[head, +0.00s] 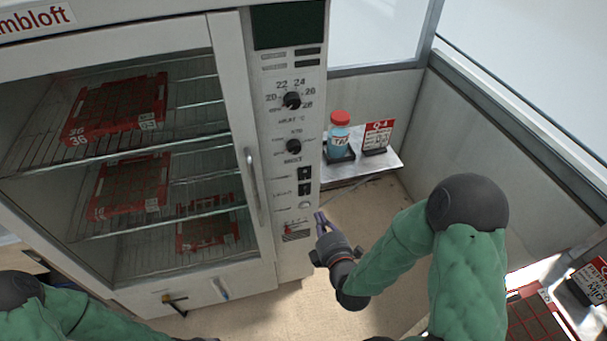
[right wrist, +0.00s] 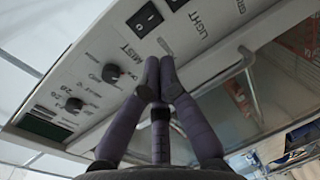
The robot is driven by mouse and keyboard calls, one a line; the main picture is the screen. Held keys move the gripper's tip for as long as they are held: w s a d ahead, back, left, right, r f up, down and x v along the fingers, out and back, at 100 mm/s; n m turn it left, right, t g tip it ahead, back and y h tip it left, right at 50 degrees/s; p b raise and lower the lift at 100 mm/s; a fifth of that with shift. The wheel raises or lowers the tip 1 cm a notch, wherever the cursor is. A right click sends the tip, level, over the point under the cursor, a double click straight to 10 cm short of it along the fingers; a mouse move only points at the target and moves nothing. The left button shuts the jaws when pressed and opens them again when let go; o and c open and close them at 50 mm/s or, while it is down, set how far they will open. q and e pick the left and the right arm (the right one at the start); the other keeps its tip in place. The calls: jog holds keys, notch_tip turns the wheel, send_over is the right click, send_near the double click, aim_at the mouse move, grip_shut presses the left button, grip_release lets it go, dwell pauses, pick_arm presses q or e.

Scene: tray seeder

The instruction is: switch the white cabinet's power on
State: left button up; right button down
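The white cabinet (head: 233,80) stands at the left with its glass door shut. Its control panel (head: 285,225) has two black rocker switches, an upper one (head: 304,173) and a lower one (head: 304,189). In the right wrist view, rocker switches (right wrist: 145,18) show beside the words MIST and LIGHT; no power label is readable. My right gripper (head: 320,218) is beside the lower panel, below the rockers. In the right wrist view its fingertips (right wrist: 159,66) are together, empty, in front of the panel; contact cannot be told. My left gripper is out of view.
Two black dials (head: 291,101) (head: 293,147) sit above the rockers. A door handle (head: 252,172) stands out left of the panel. A small shelf (head: 345,171) at the right holds a blue bottle (head: 339,135) and a red-and-white card (head: 378,135). Seed trays lie inside the cabinet.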

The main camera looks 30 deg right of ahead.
aim_at(305, 177)
jog(key=shift+w+d+r+n+t, duration=0.15)
jog(key=shift+d+r+n+t, duration=0.15)
jog(key=shift+r, duration=0.3)
jog(key=shift+w, duration=0.1)
jog(key=b+x, duration=0.2)
jog(key=x, duration=1.1)
jog(key=shift+w+d+f, duration=0.1)
jog(key=shift+w, duration=0.3)
